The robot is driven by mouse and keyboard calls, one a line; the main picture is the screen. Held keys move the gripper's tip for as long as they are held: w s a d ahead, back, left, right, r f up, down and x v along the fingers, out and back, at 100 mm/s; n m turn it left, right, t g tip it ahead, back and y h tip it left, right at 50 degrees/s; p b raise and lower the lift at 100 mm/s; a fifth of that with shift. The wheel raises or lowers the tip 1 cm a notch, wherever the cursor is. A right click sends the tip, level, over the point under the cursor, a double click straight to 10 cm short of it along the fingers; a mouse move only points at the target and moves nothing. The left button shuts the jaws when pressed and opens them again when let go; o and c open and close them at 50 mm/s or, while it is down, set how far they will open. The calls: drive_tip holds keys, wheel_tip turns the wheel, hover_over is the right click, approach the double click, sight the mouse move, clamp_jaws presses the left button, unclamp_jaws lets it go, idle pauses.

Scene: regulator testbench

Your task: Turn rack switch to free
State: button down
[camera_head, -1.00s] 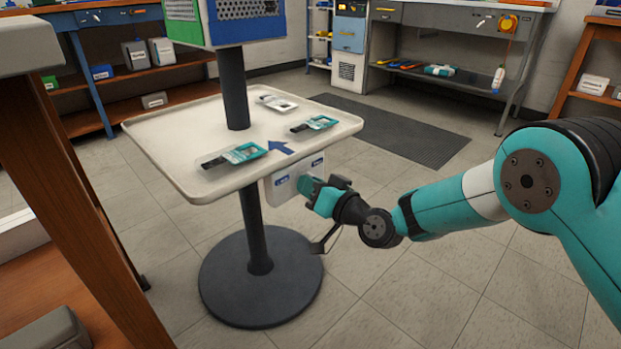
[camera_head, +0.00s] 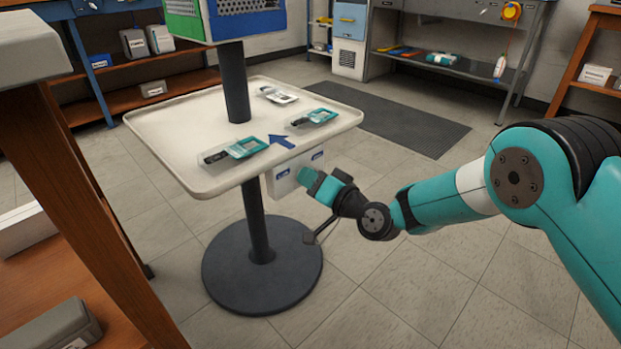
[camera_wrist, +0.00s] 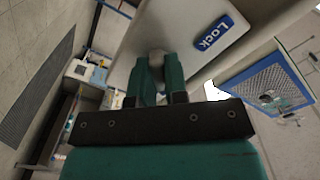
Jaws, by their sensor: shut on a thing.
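The rack switch is a white box (camera_head: 279,190) with blue labels, fixed under the front edge of the table. In the wrist view its pale face shows a blue "Lock" label (camera_wrist: 213,38). A small grey knob (camera_wrist: 156,57) sits between my two teal fingers. My gripper (camera_head: 307,180) is at the front of the box; in the wrist view its fingers (camera_wrist: 157,75) are shut on the knob. The "Lock" label lies to the upper right of the knob there. The other label cannot be read, and my gripper partly hides the box.
The cream table (camera_head: 185,130) stands on a dark post with a round base (camera_head: 262,272). A wooden bench (camera_head: 85,190) is at the left. Open floor lies around the base.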

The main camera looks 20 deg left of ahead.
drive_tip(key=shift+f, duration=0.1)
drive_tip(key=c, duration=1.1)
unclamp_jaws()
drive_tip(key=shift+c, duration=0.2)
drive_tip(key=shift+d, duration=0.1)
drive_tip(key=b+v, duration=0.9)
drive_tip(key=v, duration=0.8)
drive_tip(key=shift+d, duration=0.15)
